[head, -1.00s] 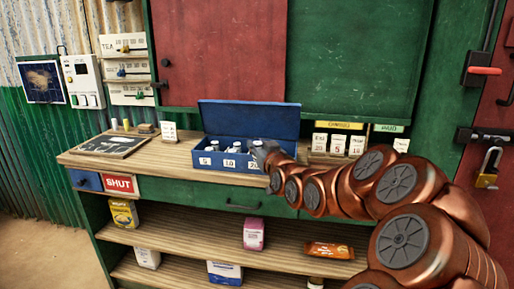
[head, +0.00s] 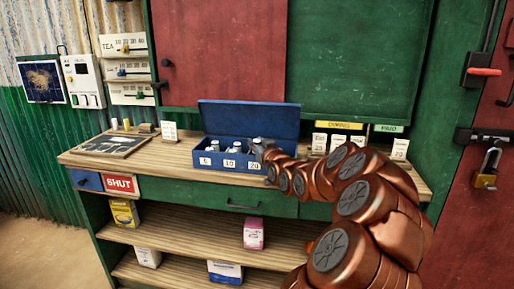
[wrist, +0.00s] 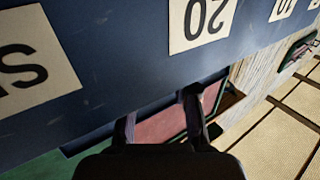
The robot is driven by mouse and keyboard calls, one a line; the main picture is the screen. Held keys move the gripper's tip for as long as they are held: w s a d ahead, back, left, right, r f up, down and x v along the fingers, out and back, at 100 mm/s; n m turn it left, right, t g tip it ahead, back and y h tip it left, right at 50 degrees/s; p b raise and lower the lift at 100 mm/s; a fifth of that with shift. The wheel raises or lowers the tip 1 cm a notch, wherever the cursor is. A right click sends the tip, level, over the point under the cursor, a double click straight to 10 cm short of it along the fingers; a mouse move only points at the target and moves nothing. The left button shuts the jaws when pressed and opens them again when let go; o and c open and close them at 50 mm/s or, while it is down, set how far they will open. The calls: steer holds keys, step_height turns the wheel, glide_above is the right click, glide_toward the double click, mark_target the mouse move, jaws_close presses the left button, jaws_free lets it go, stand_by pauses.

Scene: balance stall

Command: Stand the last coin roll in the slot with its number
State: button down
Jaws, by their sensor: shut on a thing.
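The blue coin box (head: 207,173) stands open on the counter, lid up, with number labels 5, 10 and 20 on its front. Pale coin rolls (head: 214,146) stand in its left and middle slots.
Number cards (head: 337,143) stand at the right behind my arm. Shelves below hold several packets.

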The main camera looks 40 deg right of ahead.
steer(key=shift+f, duration=0.55)
steer(key=shift+f, duration=0.1)
